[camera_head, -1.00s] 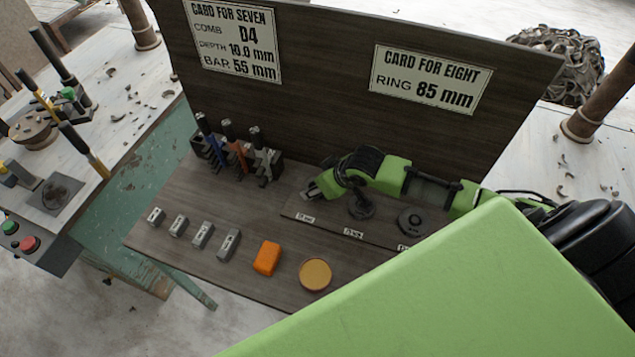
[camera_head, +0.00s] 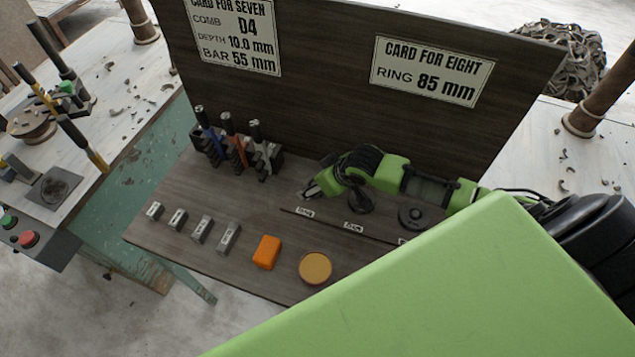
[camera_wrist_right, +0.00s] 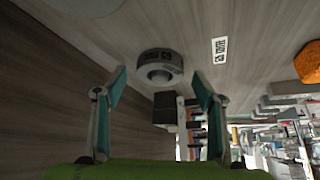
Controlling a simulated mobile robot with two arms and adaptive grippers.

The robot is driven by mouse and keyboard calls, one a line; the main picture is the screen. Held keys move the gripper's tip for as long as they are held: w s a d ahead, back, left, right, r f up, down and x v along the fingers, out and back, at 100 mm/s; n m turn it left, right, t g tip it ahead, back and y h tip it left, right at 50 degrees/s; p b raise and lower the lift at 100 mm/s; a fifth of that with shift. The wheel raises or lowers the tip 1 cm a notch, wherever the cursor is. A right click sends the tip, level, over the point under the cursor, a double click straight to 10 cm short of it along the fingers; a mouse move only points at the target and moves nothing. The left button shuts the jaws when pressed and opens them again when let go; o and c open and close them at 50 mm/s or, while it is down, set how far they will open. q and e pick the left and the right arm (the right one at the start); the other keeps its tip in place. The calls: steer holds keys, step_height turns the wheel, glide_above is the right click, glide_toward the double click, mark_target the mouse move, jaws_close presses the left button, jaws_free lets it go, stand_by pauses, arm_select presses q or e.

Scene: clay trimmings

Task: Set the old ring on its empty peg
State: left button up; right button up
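My right gripper (camera_head: 308,191) reaches in from the right over the back of the grey-brown board in the head view. In the right wrist view its two teal-padded fingers (camera_wrist_right: 160,78) are apart, with nothing between them. A grey ring-shaped piece (camera_wrist_right: 160,68) with dark markings lies on the board just beyond the fingertips; the gripper covers that spot in the head view. A dark round piece (camera_head: 360,203) and a dark disc with a raised centre (camera_head: 411,217) sit to the right, behind small labels (camera_head: 353,227). I cannot tell which is the old ring. My left gripper is out of view.
A rack of tools (camera_head: 236,152) stands left of the gripper. Several grey bars (camera_head: 202,230), an orange block (camera_head: 266,252) and a yellow-topped round tin (camera_head: 315,268) line the front. An upright panel with a card reading "RING 85 mm" (camera_head: 431,72) rises behind.

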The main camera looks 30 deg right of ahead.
steer(key=shift+f, duration=0.1)
steer(key=shift+s, duration=0.1)
steer(key=v, duration=1.2)
stand_by(0.4)
